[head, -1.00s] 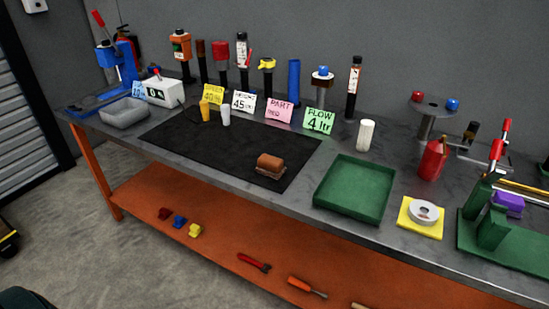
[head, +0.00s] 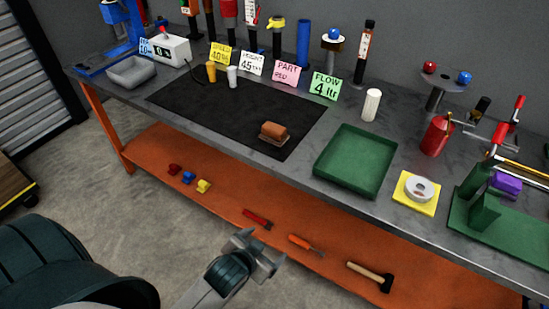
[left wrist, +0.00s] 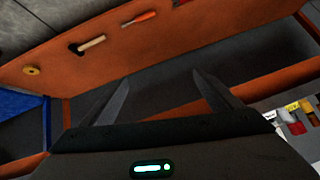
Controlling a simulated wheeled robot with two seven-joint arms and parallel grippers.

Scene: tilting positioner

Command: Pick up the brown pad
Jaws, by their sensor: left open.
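The brown pad (head: 274,130) is a small block with rounded edges. It sits on a thin grey-brown plate (head: 273,139) near the front edge of the black mat (head: 200,105) on the bench. My left gripper (head: 262,250) is low in front of the bench, below the pad and well apart from it. Its two fingers (left wrist: 160,95) are spread and empty in the left wrist view, which faces the lower orange shelf. The pad is not in the left wrist view. My right gripper is not in view.
A green tray (head: 355,160) stands right of the mat, with a white ring on a yellow plate (head: 416,192) beyond it. Coloured cards (head: 285,73) stand behind. The orange shelf (head: 150,150) holds a hammer (head: 370,277) and other tools. The bench's front edge lies between gripper and pad.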

